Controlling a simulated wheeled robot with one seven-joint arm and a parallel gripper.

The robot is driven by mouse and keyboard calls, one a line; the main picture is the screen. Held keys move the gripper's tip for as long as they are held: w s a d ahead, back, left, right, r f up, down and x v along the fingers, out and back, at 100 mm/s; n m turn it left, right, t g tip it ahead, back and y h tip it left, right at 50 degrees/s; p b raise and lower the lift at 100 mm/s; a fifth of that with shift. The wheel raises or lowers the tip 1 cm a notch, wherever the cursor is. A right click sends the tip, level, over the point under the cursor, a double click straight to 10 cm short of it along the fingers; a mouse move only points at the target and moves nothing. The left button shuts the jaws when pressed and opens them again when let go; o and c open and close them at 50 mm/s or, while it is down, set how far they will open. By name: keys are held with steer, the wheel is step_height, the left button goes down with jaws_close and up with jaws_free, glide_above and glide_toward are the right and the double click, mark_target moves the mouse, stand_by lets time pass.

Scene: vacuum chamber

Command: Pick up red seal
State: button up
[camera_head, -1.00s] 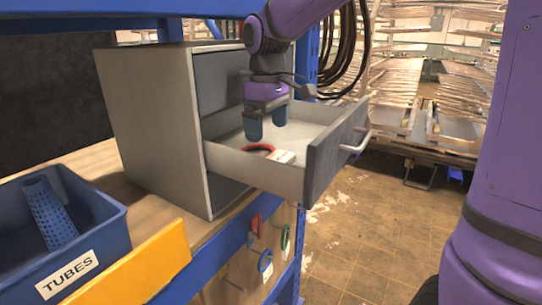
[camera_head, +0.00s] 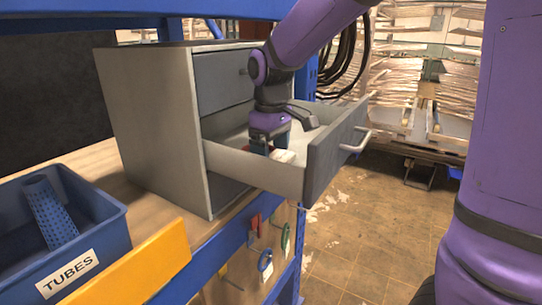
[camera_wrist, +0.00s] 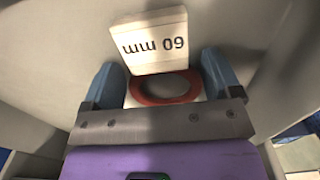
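The red seal (camera_wrist: 135,92) is a flat ring lying in the open drawer (camera_head: 254,170), seen in the wrist view. A white label block reading "60 mm" (camera_wrist: 150,42) lies right beside it. My gripper (camera_wrist: 163,78) is down inside the drawer, with its two blue fingers on either side of the seal. The fingers are apart, and their inner faces are close to the ring's outer edge; I cannot tell whether they touch it.
The drawer belongs to a grey cabinet (camera_head: 155,120) on a wooden bench. The drawer walls stand close around my gripper. A blue bin labelled TUBES (camera_head: 95,235) stands at the left, with a yellow panel (camera_head: 140,268) beside it. Several coloured rings hang below the bench.

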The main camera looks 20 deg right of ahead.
mark_target(275, 150)
steer(key=shift+c, duration=0.6)
steer(key=shift+w+d+r, duration=0.15)
steer(key=shift+r, duration=0.3)
steer(key=r, duration=0.4)
steer(key=d+r, duration=0.1)
steer(key=r, duration=0.1)
steer(key=shift+w+r, duration=0.15)
steer(key=shift+w, duration=0.1)
steer(key=w+d, duration=0.3)
steer(key=d, duration=0.2)
steer(key=w+d, duration=0.4)
steer(key=d, duration=0.1)
steer(key=w+d, duration=0.4)
steer(key=d, duration=0.1)
